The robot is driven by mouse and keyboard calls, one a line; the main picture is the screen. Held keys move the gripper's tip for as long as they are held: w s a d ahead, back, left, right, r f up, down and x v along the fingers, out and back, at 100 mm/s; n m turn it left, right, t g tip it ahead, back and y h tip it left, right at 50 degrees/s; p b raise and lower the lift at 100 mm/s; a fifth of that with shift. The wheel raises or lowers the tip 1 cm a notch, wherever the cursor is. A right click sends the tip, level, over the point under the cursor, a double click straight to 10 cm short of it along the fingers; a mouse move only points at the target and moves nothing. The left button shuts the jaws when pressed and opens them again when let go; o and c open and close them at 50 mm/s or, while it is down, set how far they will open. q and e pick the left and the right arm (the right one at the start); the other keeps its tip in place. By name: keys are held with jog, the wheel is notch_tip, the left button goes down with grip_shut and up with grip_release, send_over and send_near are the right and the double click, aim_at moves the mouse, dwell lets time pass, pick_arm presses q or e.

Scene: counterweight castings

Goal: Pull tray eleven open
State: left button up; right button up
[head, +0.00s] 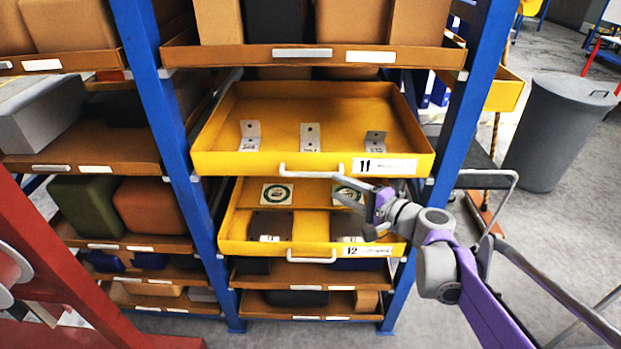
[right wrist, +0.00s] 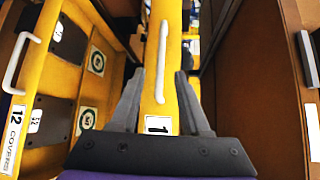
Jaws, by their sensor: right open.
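Tray eleven (head: 225,163) is a yellow tray in the blue-posted rack, its front labelled 11. Its inside shows from above and holds three small metal brackets (head: 310,137). Its white bar handle (head: 300,172) is on the front. My right gripper (head: 338,188) is open at the front of tray eleven, near the handle's right end. In the right wrist view the open fingers (right wrist: 160,85) stand on either side of the handle (right wrist: 161,60), with gaps to both. Whether the handle lies fully between the fingertips in depth, I cannot tell. My left gripper is out of view.
Tray twelve (head: 230,247), also yellow, sits open just below, holding dark pieces and cards with green rings. A brown shelf (head: 230,57) with boxes is above. Blue posts (head: 150,90) flank the trays. A grey bin (head: 555,140) and a cart are at right.

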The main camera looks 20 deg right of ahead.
aim_at(315, 176)
jog(key=x, duration=1)
jog(key=shift+a, duration=0.15)
grip_shut()
dwell(1.1)
